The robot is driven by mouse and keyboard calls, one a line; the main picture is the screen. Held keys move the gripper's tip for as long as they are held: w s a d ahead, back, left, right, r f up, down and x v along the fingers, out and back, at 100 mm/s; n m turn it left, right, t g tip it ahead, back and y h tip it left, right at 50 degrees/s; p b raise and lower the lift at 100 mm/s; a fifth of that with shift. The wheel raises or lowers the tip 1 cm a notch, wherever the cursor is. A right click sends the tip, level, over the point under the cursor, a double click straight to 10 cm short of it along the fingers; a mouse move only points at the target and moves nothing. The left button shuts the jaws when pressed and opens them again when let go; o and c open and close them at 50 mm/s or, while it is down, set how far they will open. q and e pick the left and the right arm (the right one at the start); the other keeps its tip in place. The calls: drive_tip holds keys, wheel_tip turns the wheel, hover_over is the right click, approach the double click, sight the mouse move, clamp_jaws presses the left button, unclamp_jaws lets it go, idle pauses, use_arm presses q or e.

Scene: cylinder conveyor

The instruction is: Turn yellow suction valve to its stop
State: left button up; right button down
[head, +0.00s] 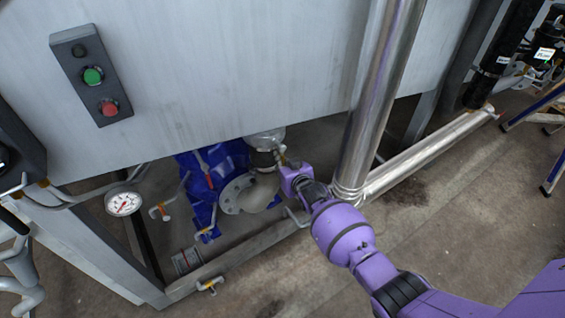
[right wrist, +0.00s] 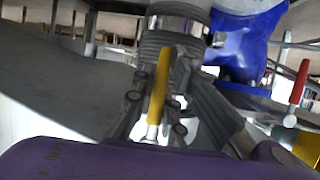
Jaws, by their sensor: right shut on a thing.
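The yellow valve handle (right wrist: 158,95) stands upright in the right wrist view, between the two fingers of my right gripper (right wrist: 161,75). My right gripper is shut on it. In the head view my right gripper (head: 282,160) reaches in from the right, under the panel's lower edge, beside the flanged pipe fitting (head: 262,190). There its own body hides the yellow handle. A ribbed grey pipe part (right wrist: 178,30) lies just beyond the fingertips in the wrist view. My left gripper is in neither view.
A blue pump body (head: 205,185) sits behind the fitting; a red handle (right wrist: 300,80) shows in the wrist view. A steel pipe (head: 375,95) rises close beside my arm. A gauge (head: 123,203) and button box (head: 92,76) are left. Floor at right is mostly clear.

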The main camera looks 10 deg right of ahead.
drive_tip(key=shift+a+f, duration=0.1)
drive_tip(key=shift+f, duration=0.05)
drive_tip(key=c, duration=1.8)
unclamp_jaws()
drive_tip(key=shift+o, duration=0.2)
drive_tip(key=v, duration=1.2)
